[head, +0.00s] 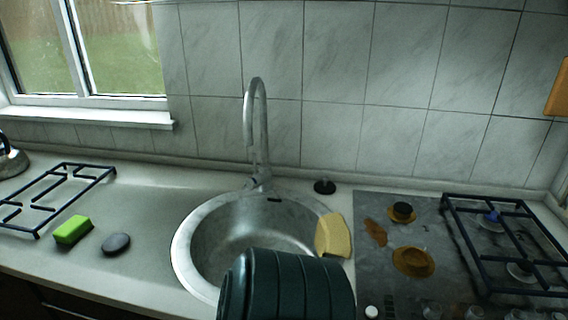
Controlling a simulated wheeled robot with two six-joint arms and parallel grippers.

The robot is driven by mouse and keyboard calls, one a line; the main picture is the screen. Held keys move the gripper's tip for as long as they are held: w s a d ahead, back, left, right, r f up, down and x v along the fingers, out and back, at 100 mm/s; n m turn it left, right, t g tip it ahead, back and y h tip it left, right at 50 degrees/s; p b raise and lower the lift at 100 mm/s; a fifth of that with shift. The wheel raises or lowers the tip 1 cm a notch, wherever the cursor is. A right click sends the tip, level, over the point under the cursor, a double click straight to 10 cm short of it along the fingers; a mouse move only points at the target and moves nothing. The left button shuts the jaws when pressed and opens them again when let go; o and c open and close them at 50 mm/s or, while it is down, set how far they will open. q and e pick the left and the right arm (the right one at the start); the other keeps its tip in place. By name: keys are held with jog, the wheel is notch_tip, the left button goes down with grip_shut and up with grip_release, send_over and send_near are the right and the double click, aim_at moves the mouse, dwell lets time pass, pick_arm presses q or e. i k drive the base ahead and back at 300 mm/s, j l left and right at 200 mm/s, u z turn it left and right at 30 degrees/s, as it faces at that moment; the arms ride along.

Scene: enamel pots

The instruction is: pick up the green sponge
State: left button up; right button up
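The green sponge (73,230) is a small bright green block with a darker side face. It lies on the pale counter (140,205) at the left in the head view, left of the sink. Nothing covers it. Neither my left gripper nor my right gripper shows in this view.
A dark oval object (116,243) lies just right of the sponge, and a black grate (20,213) lies behind and left of it. A round sink (183,250) with a tall tap (263,140), a yellow sponge (333,236), a dark green ribbed object (288,288) and a stained hob (365,270) are further right.

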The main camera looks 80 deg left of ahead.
aim_at(77, 226)
jog(key=u, duration=4.2)
jog(key=z, duration=0.45)
